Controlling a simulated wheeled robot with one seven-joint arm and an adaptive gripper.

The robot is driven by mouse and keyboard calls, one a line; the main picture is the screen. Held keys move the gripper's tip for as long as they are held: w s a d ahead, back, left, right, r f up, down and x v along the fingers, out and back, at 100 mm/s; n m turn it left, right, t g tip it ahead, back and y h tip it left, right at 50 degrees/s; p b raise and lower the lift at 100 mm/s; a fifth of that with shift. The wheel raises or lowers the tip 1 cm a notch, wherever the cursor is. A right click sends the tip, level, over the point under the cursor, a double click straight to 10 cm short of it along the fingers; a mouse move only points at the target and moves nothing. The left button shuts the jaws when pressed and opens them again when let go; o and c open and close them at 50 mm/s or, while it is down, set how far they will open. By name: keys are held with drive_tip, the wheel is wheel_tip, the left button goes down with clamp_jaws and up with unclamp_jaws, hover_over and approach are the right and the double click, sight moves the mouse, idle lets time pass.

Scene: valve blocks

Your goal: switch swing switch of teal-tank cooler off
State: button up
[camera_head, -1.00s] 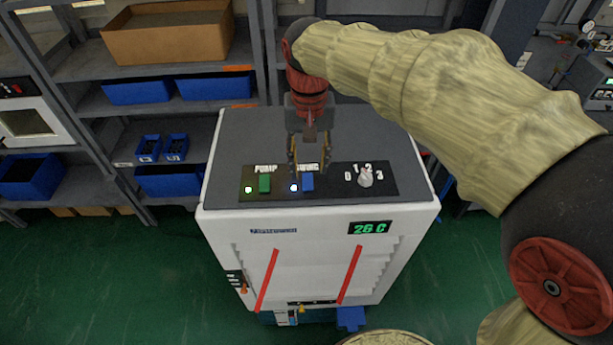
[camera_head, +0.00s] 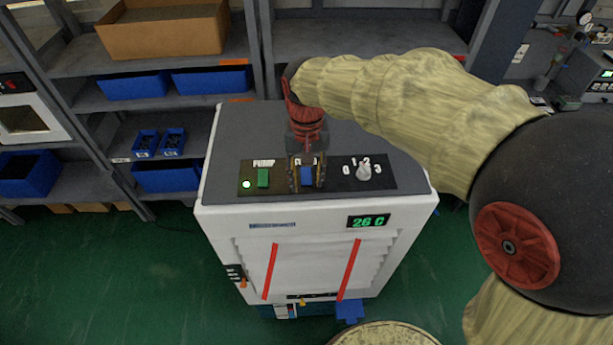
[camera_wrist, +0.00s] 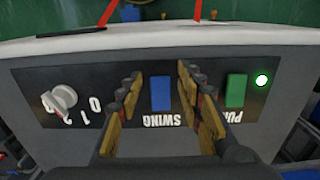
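The cooler (camera_head: 310,245) is a white cabinet with a grey top and a "26 C" display. Its blue swing switch (camera_head: 307,176) is on the black top panel; it also shows in the wrist view (camera_wrist: 161,92) above the upside-down "SWING" label. My gripper (camera_head: 307,184) points down at it, open, with one finger on each side of the switch. In the wrist view the switch lies between the separated fingers, with gaps visible on both sides. The swing lamp is hidden, apparently behind a finger. The bluish tank (camera_head: 284,311) shows low at the cooler's front.
A green pump switch (camera_head: 263,178) with a lit lamp (camera_head: 246,184) is just left of the gripper. A white rotary knob (camera_head: 364,172), marked 0 to 3, is to the right. Shelves with blue bins (camera_head: 135,85) stand behind.

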clamp_jaws()
drive_tip(key=shift+r, duration=0.1)
idle(0.3)
drive_tip(key=p, duration=0.2)
drive_tip(key=g+p, duration=0.1)
drive_tip(key=shift+w+r+g+p, duration=0.2)
drive_tip(key=shift+r+g+p, duration=0.1)
drive_tip(key=shift+p, duration=0.1)
drive_tip(key=g+p, duration=0.1)
drive_tip(key=p, duration=0.1)
drive_tip(key=g+p, duration=0.1)
drive_tip(key=p, duration=0.1)
drive_tip(key=shift+w+r, duration=0.1)
drive_tip(key=shift+w, duration=0.25)
drive_tip(key=shift+w+g+p, duration=0.1)
drive_tip(key=shift+g+p, duration=0.4)
drive_tip(key=shift+p, duration=0.05)
drive_tip(key=shift+o, duration=0.6)
unclamp_jaws()
